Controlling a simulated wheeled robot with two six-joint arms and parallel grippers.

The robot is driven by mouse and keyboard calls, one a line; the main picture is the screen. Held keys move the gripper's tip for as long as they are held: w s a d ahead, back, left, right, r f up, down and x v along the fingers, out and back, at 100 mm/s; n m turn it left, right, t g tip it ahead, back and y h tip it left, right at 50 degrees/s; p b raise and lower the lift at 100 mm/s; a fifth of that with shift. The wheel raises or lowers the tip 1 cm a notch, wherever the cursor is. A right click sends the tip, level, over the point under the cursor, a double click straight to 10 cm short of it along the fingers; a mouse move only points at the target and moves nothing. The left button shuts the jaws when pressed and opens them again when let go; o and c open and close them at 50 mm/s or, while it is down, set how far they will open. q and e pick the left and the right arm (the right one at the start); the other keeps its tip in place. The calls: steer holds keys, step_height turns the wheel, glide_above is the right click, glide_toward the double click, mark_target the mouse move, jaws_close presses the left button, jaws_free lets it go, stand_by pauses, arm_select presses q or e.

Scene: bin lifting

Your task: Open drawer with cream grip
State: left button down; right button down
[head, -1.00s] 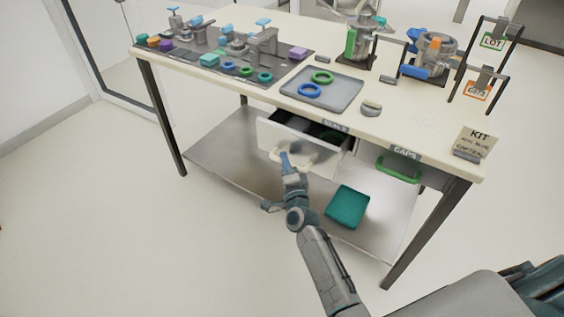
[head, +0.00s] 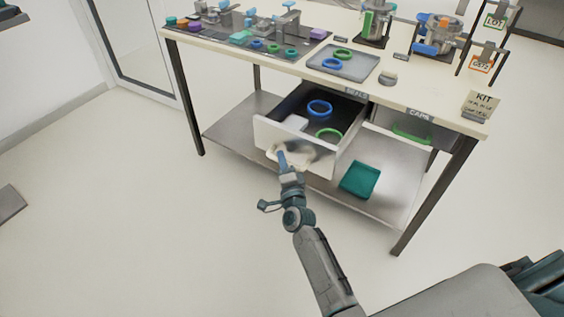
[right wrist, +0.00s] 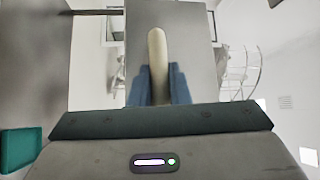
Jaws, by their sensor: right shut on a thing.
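The drawer (head: 262,133) under the bench top stands well open toward me, and its white front carries a cream grip (head: 297,160). A blue ring (head: 319,107), a green ring (head: 328,134) and a pale block (head: 295,123) lie inside it. My right gripper (head: 281,158) is at the drawer front, shut on the cream grip. In the right wrist view the cream grip (right wrist: 157,52) runs between the blue fingers (right wrist: 160,85). My left gripper is not in view.
A second drawer with a green grip (head: 411,133) is beside it on the right, closed. A teal bin (head: 360,180) rests on the lower shelf (head: 225,128). Rings on a grey tray (head: 341,62) and several fixtures stand on the bench. The floor in front is clear.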

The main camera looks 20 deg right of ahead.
steer(key=c, duration=1.4)
jaws_free()
steer(key=shift+w, duration=0.1)
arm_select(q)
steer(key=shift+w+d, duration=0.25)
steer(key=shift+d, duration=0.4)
arm_select(e)
steer(key=shift+o, duration=0.2)
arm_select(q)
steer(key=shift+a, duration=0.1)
